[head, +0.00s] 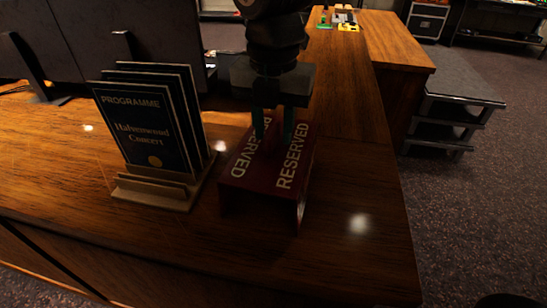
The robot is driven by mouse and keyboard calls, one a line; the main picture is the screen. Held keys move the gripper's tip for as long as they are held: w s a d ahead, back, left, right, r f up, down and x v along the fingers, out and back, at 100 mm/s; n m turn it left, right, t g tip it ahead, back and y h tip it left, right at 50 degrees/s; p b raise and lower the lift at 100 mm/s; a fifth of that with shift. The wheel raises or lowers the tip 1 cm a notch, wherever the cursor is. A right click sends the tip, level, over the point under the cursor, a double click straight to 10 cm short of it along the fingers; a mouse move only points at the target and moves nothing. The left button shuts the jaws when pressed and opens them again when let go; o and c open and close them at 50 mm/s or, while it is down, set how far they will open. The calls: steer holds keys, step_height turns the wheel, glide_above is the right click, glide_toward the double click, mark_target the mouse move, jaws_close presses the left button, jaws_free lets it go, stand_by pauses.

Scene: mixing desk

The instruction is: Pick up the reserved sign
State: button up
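The reserved sign (278,183) is a dark red, folded piece with gold RESERVED lettering on two faces. It stands on the wooden desk (355,200), right of the programme holder. My gripper (274,132) points down over the far part of the sign. Its two greenish fingers are apart, one toward each lettered face, with part of the sign between them. I cannot tell whether the fingers touch it. The gripper hides some of the sign's far end.
A wooden holder (150,198) with several dark programme cards (146,128) stands close on the left. Dark monitors (110,35) stand behind it. Bare desk lies in front and to the right, up to the right edge. Dark steps (445,115) stand on the carpet beyond.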

steer(key=shift+f, duration=0.6)
jaws_close()
steer(key=shift+r, duration=0.2)
